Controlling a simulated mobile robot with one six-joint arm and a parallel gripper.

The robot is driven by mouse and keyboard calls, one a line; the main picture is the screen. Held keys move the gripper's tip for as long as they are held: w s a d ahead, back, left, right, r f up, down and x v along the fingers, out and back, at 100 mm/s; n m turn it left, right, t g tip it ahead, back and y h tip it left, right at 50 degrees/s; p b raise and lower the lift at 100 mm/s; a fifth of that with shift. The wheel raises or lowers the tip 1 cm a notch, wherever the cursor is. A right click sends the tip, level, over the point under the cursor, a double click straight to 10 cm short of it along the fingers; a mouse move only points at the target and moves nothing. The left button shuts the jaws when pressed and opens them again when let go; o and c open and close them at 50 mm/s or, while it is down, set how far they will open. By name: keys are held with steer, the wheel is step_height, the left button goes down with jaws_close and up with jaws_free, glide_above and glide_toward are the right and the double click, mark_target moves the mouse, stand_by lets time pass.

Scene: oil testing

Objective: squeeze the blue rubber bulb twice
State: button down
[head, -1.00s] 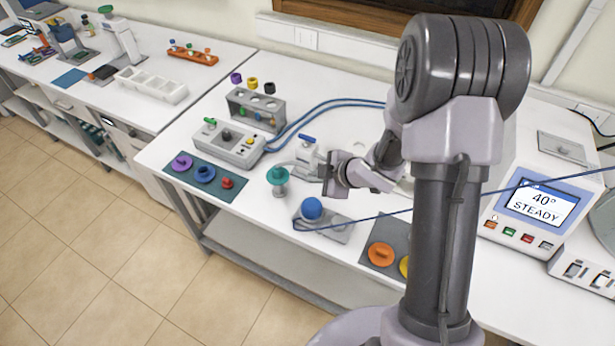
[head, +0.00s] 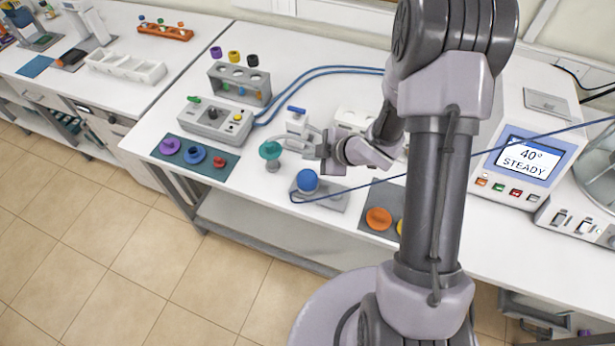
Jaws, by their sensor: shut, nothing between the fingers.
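The blue rubber bulb (head: 307,181) sits on a grey plate (head: 333,200) near the front edge of the white bench. It looks round and full. My gripper (head: 299,144) is shut and empty, behind and above the bulb in the picture. It points left towards a teal-topped piece (head: 270,150). I see a gap between gripper and bulb. Whether the fingers touch the teal piece or the blue-handled fitting (head: 296,124) behind them, I cannot tell.
A mat (head: 180,146) with purple, blue and red knobs lies at left. A control box (head: 212,125) and a tube rack (head: 238,88) stand behind it. An orange knob (head: 378,219) lies right of the bulb. A thin blue line crosses by the bulb. A display unit (head: 525,165) reads 40° STEADY.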

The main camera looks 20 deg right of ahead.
mark_target(305, 173)
step_height(305, 173, down, 6)
steer(key=b, duration=0.4)
stand_by(1.7)
steer(key=shift+f+b, duration=0.45)
steer(key=shift+b, duration=0.15)
steer(key=shift+f+b, duration=0.8)
steer(key=shift+f, duration=0.05)
stand_by(0.6)
stand_by(0.3)
steer(key=shift+r+p, duration=1.1)
steer(key=shift+r, duration=0.2)
step_height(305, 173, up, 5)
steer(key=p, duration=0.4)
steer(key=shift+r, duration=0.1)
